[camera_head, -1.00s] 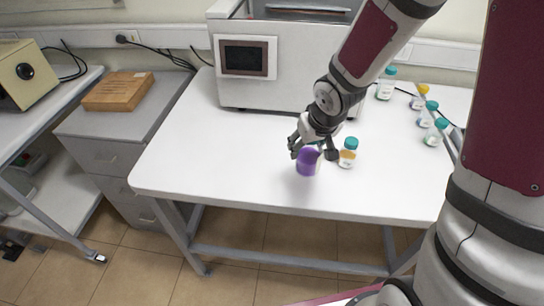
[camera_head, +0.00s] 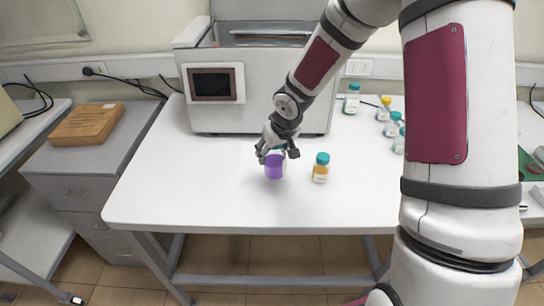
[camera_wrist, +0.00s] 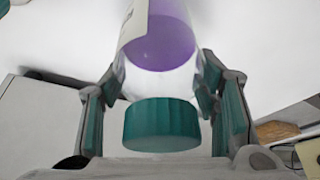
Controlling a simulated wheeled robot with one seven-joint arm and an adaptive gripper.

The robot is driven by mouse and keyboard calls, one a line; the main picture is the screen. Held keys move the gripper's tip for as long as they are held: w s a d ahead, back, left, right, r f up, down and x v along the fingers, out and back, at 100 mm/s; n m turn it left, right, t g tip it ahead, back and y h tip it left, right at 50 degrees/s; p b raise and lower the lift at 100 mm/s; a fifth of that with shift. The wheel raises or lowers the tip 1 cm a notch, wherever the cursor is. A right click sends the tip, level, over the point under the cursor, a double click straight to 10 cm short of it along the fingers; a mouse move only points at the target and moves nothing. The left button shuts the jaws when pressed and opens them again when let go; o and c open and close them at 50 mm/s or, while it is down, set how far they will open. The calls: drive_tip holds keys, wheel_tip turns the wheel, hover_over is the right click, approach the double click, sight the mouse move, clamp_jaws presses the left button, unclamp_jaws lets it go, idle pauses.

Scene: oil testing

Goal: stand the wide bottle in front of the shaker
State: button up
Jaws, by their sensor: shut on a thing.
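The wide bottle (camera_head: 274,166), with purple liquid, is held upright in front of the shaker, a little right of the shaker's screen. My gripper (camera_head: 277,150) is shut on its upper part from above. In the wrist view the bottle's teal cap (camera_wrist: 161,125) and purple body (camera_wrist: 158,42) show between the fingers. I cannot tell whether its base touches the table. The shaker (camera_head: 262,85) is the large pale machine at the back of the table, with a dark screen on its front. My arm hides part of its right side.
A bottle with orange content (camera_head: 320,170) and a teal cap stands close to the right of the held bottle. Several capped bottles stand at the back right, one with a yellow cap (camera_head: 384,108). The white table (camera_head: 170,190) is clear to the left and in front.

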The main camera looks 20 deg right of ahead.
drive_tip(key=shift+w, duration=0.65)
drive_tip(key=shift+w+f, duration=0.15)
drive_tip(key=shift+f, duration=0.75)
drive_tip(key=shift+w+f, duration=0.1)
drive_tip(key=shift+f, duration=0.8)
drive_tip(key=shift+f, duration=0.1)
drive_tip(key=o, duration=1.5)
drive_tip(key=shift+o, duration=0.2)
